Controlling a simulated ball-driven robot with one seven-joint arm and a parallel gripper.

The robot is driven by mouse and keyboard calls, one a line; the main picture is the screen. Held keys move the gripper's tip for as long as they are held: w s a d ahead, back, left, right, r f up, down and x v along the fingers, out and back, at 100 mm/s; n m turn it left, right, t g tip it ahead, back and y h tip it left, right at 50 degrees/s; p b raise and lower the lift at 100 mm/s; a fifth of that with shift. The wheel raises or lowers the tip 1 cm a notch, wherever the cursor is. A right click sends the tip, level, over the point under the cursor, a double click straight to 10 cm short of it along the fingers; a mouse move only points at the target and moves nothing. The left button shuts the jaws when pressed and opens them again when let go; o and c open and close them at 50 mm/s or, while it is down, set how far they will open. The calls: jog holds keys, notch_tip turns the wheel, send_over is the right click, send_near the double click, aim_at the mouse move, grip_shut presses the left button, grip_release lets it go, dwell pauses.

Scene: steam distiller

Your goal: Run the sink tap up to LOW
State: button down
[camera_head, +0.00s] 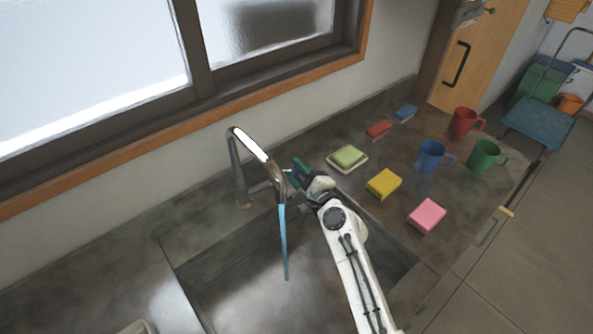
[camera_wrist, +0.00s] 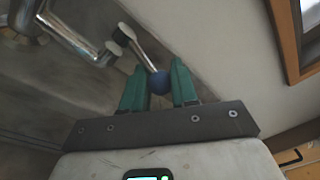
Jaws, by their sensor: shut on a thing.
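The sink tap (camera_head: 238,165) stands at the back edge of the sink, with a tall bent metal spout. A thin blue stream (camera_head: 283,240) hangs from the spout's end down into the sink (camera_head: 250,285). My gripper (camera_head: 300,175) is beside the spout's end in the head view. The knob is hidden in the head view.
Right of the sink, the counter holds a green sponge on a dish (camera_head: 347,158), a yellow sponge (camera_head: 384,184), a pink sponge (camera_head: 427,215), and red (camera_head: 464,121), blue (camera_head: 431,155) and green (camera_head: 485,155) mugs. A window (camera_head: 90,70) is behind. The left counter is mostly clear.

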jog(key=shift+a+r, duration=0.15)
jog(key=shift+r, duration=0.1)
jog(key=c, duration=0.9)
grip_release()
jog(key=shift+f, duration=0.1)
jog(key=shift+s+f, duration=0.1)
jog(key=shift+s+d, duration=0.25)
jog(key=v, duration=1)
